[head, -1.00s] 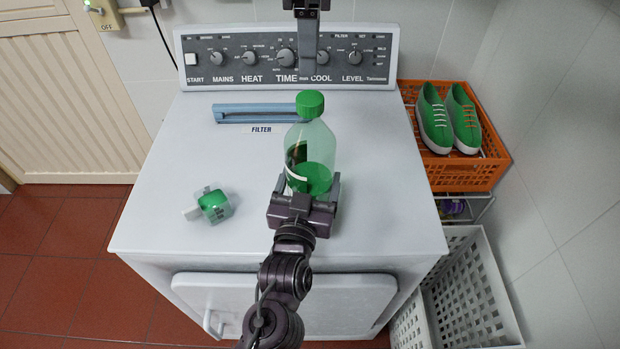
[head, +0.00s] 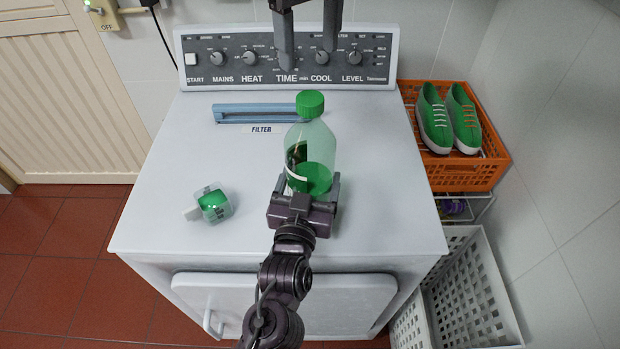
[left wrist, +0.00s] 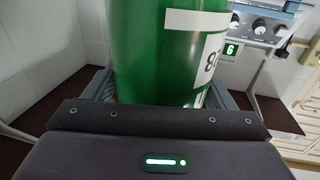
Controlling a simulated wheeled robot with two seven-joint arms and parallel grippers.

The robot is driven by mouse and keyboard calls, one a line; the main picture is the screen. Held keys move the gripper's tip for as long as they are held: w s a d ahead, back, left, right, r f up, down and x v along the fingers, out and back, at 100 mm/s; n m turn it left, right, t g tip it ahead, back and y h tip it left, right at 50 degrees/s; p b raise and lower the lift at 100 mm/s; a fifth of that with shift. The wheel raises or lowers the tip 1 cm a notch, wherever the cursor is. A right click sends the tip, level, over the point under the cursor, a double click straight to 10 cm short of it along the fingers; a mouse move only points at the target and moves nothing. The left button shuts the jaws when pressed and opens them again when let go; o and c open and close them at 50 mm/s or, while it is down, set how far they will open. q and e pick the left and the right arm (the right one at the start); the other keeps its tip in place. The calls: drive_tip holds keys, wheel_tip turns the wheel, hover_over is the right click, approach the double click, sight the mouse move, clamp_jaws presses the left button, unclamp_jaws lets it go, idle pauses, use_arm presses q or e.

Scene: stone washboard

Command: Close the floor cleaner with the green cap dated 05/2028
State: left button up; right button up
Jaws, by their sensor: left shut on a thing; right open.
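The floor cleaner (head: 322,145) is a clear bottle with green liquid, upright on the white machine top. A green cap (head: 311,103) sits on its neck; I cannot tell how tightly, and no date is readable. My left gripper (head: 309,186) is shut on the lower part of the bottle; the left wrist view shows the green bottle (left wrist: 160,45) between its fingers. My right gripper (head: 308,58) is open and empty, its two dark fingers apart above and behind the cap. A small clear block with green in it (head: 212,205) lies to the left; its marks are unreadable.
The white machine (head: 160,160) has a knob panel (head: 230,75) at the back. A blue filter handle (head: 250,113) lies behind the bottle. An orange crate (head: 465,177) with green shoes (head: 434,118) and a white basket (head: 470,300) stand at right. The machine top's right side is clear.

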sight(310, 97)
drive_tip(key=n, duration=1)
drive_tip(key=shift+n, duration=0.4)
drive_tip(key=n, duration=0.3)
drive_tip(key=shift+n, duration=0.3)
drive_tip(key=shift+f, duration=4)
